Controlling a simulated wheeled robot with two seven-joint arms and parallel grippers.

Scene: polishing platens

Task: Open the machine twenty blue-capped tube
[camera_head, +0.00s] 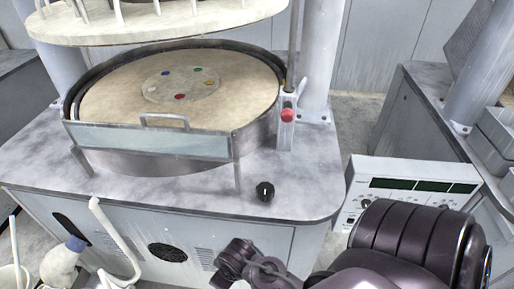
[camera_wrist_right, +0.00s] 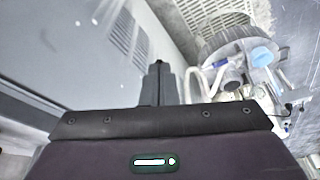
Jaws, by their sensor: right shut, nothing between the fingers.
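The polishing machine's grey cabinet (camera_head: 190,215) fills the left and middle of the head view. It bears a round basin with a tan platen (camera_head: 110,98) and colored dots at its center. A clear front guard with a handle (camera_head: 164,119) stands at the basin's front. A white tube with a blue cap (camera_head: 75,243) is at the lower left, beside the cabinet. A blue cap (camera_wrist_right: 262,56) also shows among white hoses at the right of the wrist view. My right gripper (camera_wrist_right: 158,68) is shut and empty beside the grey cabinet side. My left gripper is out of view.
A red button (camera_head: 287,115) sits on a post right of the basin, and a black knob (camera_head: 265,191) on the cabinet top. A white control box (camera_head: 410,188) with dark displays stands at the right. A round upper plate (camera_head: 160,22) hangs above the basin.

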